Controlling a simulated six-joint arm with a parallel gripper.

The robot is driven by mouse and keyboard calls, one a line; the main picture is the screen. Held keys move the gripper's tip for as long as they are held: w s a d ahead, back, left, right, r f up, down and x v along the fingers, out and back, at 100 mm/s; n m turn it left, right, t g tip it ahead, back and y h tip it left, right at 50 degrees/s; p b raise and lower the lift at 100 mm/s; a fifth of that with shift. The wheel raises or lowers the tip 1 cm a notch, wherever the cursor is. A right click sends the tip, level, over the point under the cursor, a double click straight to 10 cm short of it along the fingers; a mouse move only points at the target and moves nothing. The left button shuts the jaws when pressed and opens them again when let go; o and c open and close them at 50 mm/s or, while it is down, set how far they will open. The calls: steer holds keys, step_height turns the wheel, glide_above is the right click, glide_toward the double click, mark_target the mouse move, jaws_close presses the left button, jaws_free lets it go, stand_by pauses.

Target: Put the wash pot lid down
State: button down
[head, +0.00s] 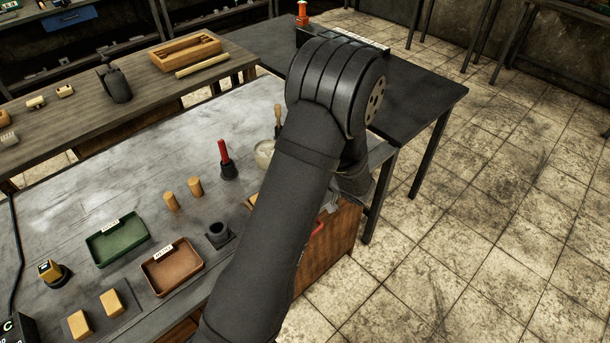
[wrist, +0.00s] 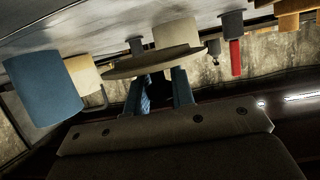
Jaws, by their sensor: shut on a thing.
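My gripper (wrist: 165,88) shows in the wrist view, its two fingers shut on the wash pot lid (wrist: 150,63), a flat grey-brown disc. The fingers meet it on the side away from the table; the gripped part is hidden. The wrist picture is inverted, with the tabletop along its top. A pale cylinder (wrist: 177,32) stands just behind the lid. I cannot tell whether they touch. In the head view a pale pot (head: 264,153) shows beside my arm, which hides my gripper and the lid.
A blue cylinder (wrist: 45,88) and a cream vessel with a hooked handle (wrist: 86,78) stand left in the wrist view. A red-handled tool (head: 225,160), green tray (head: 118,240) and brown tray (head: 172,268) stand on the grey table (head: 75,200). Its far left part is bare.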

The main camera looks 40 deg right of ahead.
steer(key=shift+f, duration=1.75)
steer(key=c, duration=1.2)
jaws_free()
steer(key=shift+f, duration=0.1)
steer(key=shift+c, duration=0.2)
steer(key=shift+s+r, duration=0.25)
steer(key=v, duration=1.1)
steer(key=shift+s, duration=0.25)
